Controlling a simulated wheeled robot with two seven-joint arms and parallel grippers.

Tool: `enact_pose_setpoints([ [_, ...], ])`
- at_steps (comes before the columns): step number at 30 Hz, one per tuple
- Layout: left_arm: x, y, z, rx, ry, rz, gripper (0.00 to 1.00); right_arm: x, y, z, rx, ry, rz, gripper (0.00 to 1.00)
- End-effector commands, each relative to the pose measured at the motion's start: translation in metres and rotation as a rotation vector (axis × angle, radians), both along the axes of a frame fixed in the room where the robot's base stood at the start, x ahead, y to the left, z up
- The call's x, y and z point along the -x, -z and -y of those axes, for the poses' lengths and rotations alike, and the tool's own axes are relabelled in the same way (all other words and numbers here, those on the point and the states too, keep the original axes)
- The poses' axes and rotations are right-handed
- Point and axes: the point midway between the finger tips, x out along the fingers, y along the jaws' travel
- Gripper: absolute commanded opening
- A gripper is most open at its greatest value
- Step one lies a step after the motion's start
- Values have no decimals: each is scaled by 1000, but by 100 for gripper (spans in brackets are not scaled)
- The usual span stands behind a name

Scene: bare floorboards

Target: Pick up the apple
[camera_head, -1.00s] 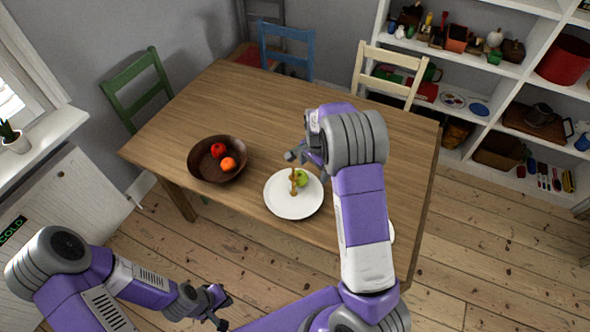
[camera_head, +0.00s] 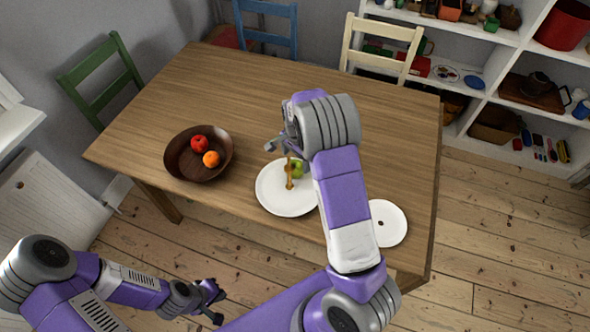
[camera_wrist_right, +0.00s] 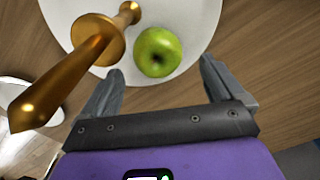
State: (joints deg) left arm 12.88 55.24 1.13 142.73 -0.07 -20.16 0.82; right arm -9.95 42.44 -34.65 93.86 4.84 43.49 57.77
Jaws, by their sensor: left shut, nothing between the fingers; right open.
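A green apple (camera_head: 297,169) lies on a white plate (camera_head: 275,201) on the wooden table, partly hidden by my right arm. In the right wrist view the apple (camera_wrist_right: 158,52) is just ahead of and between the open fingers of my right gripper (camera_wrist_right: 160,72), with nothing held. In the head view the right gripper (camera_head: 275,146) is over the table by the plate's far edge, mostly hidden by its wrist. My left gripper (camera_head: 213,302) is shut and empty, low in front of the table.
A golden spindle-shaped stand (camera_wrist_right: 95,45) rises beside the apple, left of the fingers. A brown bowl (camera_head: 178,166) holds a red fruit (camera_head: 199,143) and an orange (camera_head: 211,159). Another white plate (camera_head: 392,226) lies at the table's right front. The far table half is clear.

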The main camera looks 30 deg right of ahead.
Motion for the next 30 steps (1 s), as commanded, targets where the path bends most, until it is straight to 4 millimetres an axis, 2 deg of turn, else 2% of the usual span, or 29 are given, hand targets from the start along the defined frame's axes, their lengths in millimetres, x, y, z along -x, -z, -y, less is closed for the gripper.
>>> enact_pose_setpoints([
  [1,0,5,0,0,0,0,0,3,11,-4,0,-1,-3,95],
  [6,0,10,0,0,0,0,0,4,33,-5,0,0,-2,95],
  [15,0,10,0,0,0,0,0,4,37,-5,0,0,0,95],
  [17,0,10,0,0,0,0,0,4,37,-5,0,0,0,88],
  [27,0,10,0,0,0,0,0,4,37,-5,0,0,0,35],
  [30,0,10,0,0,0,0,0,3,36,-5,0,0,0,33],
])
